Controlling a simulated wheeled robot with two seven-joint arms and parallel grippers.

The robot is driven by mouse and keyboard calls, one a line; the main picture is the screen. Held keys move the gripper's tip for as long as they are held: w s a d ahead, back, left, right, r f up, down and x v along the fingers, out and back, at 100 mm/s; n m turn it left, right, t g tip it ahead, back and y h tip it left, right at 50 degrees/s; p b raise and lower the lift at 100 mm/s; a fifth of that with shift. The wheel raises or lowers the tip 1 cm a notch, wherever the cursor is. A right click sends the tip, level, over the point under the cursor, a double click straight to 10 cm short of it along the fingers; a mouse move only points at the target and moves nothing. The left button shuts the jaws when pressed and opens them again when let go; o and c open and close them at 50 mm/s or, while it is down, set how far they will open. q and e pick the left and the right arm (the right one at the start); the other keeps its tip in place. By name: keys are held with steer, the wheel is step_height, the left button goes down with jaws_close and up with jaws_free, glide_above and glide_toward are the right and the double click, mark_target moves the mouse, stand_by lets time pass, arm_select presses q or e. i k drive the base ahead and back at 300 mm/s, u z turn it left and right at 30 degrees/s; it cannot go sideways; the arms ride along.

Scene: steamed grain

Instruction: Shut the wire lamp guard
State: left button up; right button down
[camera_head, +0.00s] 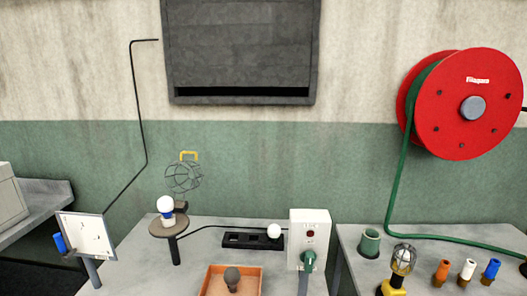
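A wire lamp guard (183,177) with a yellow handle (188,155) stands raised behind a white bulb with a blue base (166,207). The bulb sits upright on a small round stand (160,227) on the middle table. The guard is apart from the bulb, up and to its right, so the bulb is uncovered. A small dark block (181,207) at the guard's lower end joins it near the stand's edge. Neither of my grippers shows in this view.
An orange tray (258,285) holds a dark bulb (232,277). Behind it are a black holder (240,241) with a white bulb (274,231) and a white switch box (310,225). A tilted panel (86,236) stands left. A yellow caged lamp (403,260) stands right, below a red hose reel (460,125).

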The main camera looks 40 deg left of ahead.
mark_target(183, 153)
steer(key=z, duration=1.85)
steer(key=k, duration=1.9)
steer(key=u, duration=1.85)
